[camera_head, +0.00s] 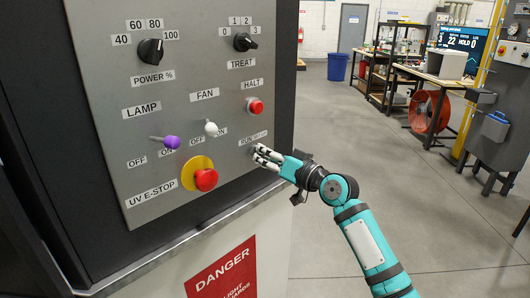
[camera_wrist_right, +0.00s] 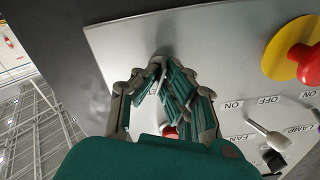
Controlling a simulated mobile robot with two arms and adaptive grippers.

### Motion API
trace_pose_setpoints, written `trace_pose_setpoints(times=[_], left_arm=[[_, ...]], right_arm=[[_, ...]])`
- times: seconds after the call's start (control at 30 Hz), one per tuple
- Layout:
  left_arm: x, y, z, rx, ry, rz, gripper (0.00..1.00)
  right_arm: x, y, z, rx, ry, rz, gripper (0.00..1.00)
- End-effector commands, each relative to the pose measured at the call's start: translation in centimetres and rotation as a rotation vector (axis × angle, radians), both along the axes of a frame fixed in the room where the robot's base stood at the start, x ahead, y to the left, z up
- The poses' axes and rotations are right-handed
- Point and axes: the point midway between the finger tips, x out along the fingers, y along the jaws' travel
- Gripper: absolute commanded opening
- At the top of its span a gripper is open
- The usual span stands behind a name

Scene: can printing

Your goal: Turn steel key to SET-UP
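My right gripper (camera_head: 262,157) is at the lower right of the grey control panel, just below the small RUN label (camera_head: 252,138). It also shows in the right wrist view (camera_wrist_right: 162,66), where its fingers lean in and their tips come close together at the panel. The steel key is not visible; the fingers cover the spot beneath the label. I cannot tell whether the fingertips grip the key or only stand around it. My left gripper is not in view.
Above the gripper is the red HALT button (camera_head: 255,106). To its left are the white FAN toggle (camera_head: 211,128), the purple LAMP toggle (camera_head: 171,142) and the red UV E-STOP button (camera_head: 206,180) on a yellow disc. Open floor (camera_head: 330,110) lies right of the machine.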

Motion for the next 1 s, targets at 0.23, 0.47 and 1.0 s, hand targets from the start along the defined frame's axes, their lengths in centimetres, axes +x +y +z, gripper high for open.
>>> trace_pose_setpoints(times=[0.23, 0.47, 1.0], left_arm=[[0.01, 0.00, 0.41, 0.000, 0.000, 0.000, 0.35], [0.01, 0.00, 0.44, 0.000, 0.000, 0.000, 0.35], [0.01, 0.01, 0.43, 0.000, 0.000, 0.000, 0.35]], right_arm=[[0.03, -0.05, 0.05, 0.048, 0.049, -0.001, 0.00], [0.03, -0.06, 0.02, 0.061, 0.060, 0.000, 0.00], [0.03, -0.04, 0.01, 0.061, 0.059, 0.000, 0.27]])
